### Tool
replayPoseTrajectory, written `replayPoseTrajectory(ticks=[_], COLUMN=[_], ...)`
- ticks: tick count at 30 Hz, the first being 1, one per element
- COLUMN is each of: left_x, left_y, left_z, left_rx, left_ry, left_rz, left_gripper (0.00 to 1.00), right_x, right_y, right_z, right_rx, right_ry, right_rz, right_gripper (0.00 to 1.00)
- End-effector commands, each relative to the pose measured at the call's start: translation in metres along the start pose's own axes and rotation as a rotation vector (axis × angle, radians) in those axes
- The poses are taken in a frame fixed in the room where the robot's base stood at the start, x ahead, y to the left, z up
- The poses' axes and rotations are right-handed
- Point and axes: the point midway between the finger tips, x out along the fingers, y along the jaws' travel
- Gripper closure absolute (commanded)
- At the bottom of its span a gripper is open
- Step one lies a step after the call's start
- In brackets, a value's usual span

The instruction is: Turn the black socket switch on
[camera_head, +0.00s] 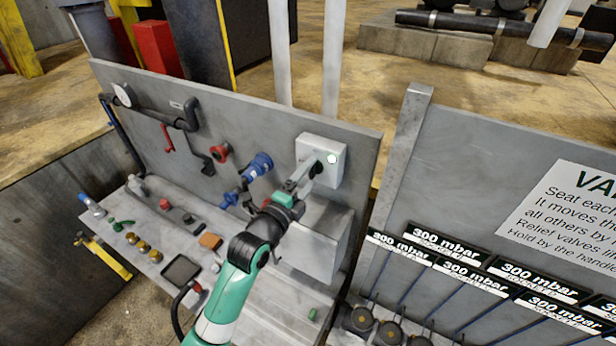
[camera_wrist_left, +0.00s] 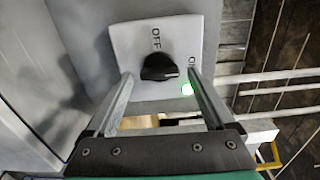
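The black switch (camera_wrist_left: 159,67) is a rotary knob on the face of a white box with the labels OFF above it and ON to its right. Its grip lies roughly crosswise in the wrist view, its narrow end towards the ON side. A green lamp (camera_wrist_left: 187,88) beside it glows. The white box (camera_head: 309,147) is mounted high on the grey panel; the knob there is partly hidden by my fingers. My left gripper (camera_head: 308,172) is open in front of the box, one finger on each side of the knob, with visible gaps. My right gripper is not in view.
Below the white box stands a grey cabinet (camera_head: 322,245). Blue connectors (camera_head: 258,165) and a red fitting (camera_head: 219,152) stick out of the panel to the left. A bench (camera_head: 215,268) with several small parts lies below. A grey sign panel (camera_head: 470,165) stands to the right.

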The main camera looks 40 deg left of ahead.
Motion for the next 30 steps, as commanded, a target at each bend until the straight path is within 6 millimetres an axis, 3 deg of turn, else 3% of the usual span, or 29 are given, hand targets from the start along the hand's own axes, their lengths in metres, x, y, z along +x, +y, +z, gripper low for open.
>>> replayPoseTrajectory(ticks=[9,13,24,30], left_x=[-0.001,-0.012,-0.091,-0.115], left_y=[0.0,0.001,0.002,0.001], left_z=[0.0,0.0,0.0,0.0], left_rx=[-0.002,-0.002,-0.001,-0.001], left_ry=[0.0,0.0,0.0,0.0], left_rz=[0.0,0.0,0.0,0.0], left_gripper=[0.07,0.07,0.07,0.07], right_x=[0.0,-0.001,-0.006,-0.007], right_y=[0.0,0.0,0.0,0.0], right_z=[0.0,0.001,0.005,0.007], right_rx=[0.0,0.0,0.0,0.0], right_ry=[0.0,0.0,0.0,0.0], right_rz=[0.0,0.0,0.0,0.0], right_gripper=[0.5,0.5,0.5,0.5])
